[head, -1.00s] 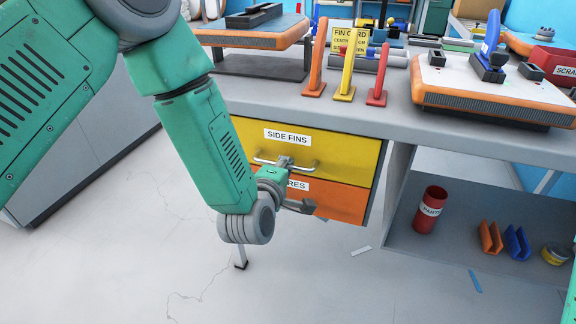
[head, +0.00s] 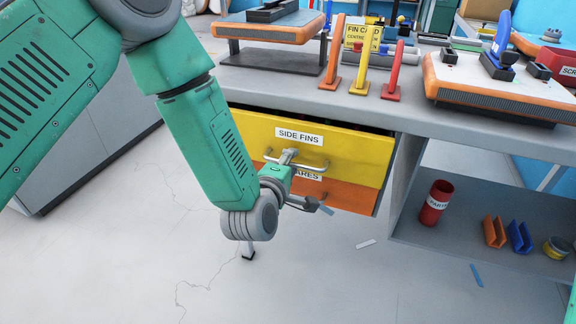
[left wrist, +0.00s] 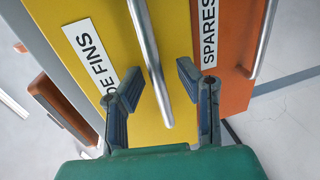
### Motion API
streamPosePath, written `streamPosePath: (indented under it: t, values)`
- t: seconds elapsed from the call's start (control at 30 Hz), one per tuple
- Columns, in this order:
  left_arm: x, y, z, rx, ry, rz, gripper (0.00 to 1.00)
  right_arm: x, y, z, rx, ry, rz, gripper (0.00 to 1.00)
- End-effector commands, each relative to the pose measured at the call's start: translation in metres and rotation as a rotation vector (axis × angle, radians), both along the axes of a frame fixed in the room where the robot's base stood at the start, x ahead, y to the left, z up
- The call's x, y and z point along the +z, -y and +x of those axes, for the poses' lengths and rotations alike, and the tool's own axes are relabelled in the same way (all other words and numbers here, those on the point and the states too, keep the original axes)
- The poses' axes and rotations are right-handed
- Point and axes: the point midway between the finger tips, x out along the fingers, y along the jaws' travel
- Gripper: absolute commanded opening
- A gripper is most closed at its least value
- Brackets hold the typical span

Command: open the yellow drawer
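The yellow drawer (head: 345,150), labelled SIDE FINS, sits under the worktop and stands slightly out, with a dark gap along its top edge. Its silver bar handle (head: 312,165) runs across the front. My left gripper (head: 303,180) is at this handle. In the left wrist view, the fingers of the left gripper (left wrist: 158,80) are spread, with the handle (left wrist: 150,60) between them and space visible on both sides. Whether a finger touches the bar, I cannot tell. The yellow front (left wrist: 105,30) also shows there. My right gripper is out of view.
An orange drawer (head: 350,197), labelled SPARES, lies directly below. The worktop (head: 300,92) above carries boards and upright coloured fins (head: 361,70). An open shelf (head: 440,235) with a red can (head: 434,203) is at right. The floor (head: 320,285) in front is mostly clear.

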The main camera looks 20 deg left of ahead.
Motion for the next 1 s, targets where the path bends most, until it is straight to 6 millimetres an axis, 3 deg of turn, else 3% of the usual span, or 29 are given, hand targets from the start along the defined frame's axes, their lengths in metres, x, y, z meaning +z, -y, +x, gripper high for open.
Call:
streamPosePath:
  t: [0.17, 0.6, 0.8, 1.0]
  values:
    - [0.002, 0.000, -0.015, -0.002, -0.004, 0.000, 0.31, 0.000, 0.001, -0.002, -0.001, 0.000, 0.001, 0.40]
    - [0.015, -0.010, -0.099, 0.001, -0.008, -0.006, 0.31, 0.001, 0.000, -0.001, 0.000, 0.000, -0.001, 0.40]
    - [0.018, -0.011, -0.113, 0.003, -0.006, -0.005, 0.31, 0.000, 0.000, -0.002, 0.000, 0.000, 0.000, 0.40]
    - [0.018, -0.011, -0.114, 0.003, -0.005, -0.005, 0.31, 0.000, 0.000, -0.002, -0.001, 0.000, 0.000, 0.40]
